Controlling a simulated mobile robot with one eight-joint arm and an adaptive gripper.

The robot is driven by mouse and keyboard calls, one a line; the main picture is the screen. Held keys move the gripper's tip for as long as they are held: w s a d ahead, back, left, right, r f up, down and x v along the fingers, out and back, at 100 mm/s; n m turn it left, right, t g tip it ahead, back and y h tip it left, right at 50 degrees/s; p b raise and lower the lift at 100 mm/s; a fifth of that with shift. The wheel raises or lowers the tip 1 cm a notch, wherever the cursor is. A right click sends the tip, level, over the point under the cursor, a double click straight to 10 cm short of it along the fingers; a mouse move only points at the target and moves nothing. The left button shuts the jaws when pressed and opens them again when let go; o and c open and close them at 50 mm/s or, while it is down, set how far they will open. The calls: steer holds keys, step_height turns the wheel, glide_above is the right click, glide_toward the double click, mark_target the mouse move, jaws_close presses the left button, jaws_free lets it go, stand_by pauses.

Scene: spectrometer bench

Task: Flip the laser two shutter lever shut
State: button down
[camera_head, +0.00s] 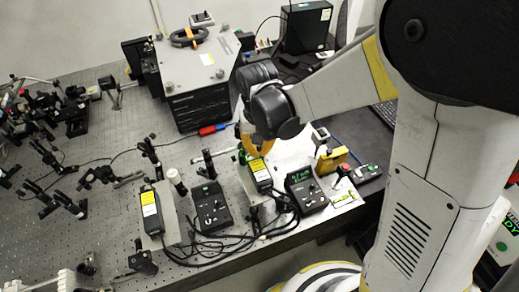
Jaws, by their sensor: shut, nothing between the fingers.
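Two black laser boxes with yellow labels stand on the optical bench, one at the left (152,212) and one nearer the middle (261,176). The labels are too small to read, so I cannot tell which is laser two. No shutter lever can be made out clearly. My gripper (246,146) is partly in view at the end of my arm, low over the bench just behind the middle laser box. Its fingertips are mostly hidden by my wrist and an orange-yellow part. It looks shut and empty. I cannot tell whether it touches anything.
Dark control boxes stand beside the lasers, one at the left (211,206) and one with a green display (305,191). A big black box with a grey top (196,62) stands behind. Optics mounts (75,118) crowd the left. Cables (215,248) lie along the front edge.

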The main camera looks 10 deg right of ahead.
mark_target(258, 148)
steer(key=c, duration=1.4)
jaws_free()
steer(key=r, duration=1.2)
steer(key=shift+s+a, duration=0.1)
steer(key=shift+s, duration=0.1)
steer(key=s+d+f+t+b, duration=0.2)
steer(key=s+d+f+b, duration=0.1)
steer(key=d+b, duration=0.1)
steer(key=s+d+f+t+b, duration=0.2)
steer(key=s+d+f+b, duration=0.1)
steer(key=s+d+b, duration=0.1)
steer(key=s+d+f+m+t+b, duration=0.1)
steer(key=s+d+f+t+b, duration=0.1)
steer(key=d+b, duration=0.4)
steer(key=shift+s+d+f+t, duration=0.1)
steer(key=shift+s+f+t, duration=0.1)
steer(key=shift+s+f, duration=0.25)
steer(key=shift+s+d+f+t, duration=0.1)
steer(key=shift+s+f+t, duration=0.1)
steer(key=shift+f, duration=0.45)
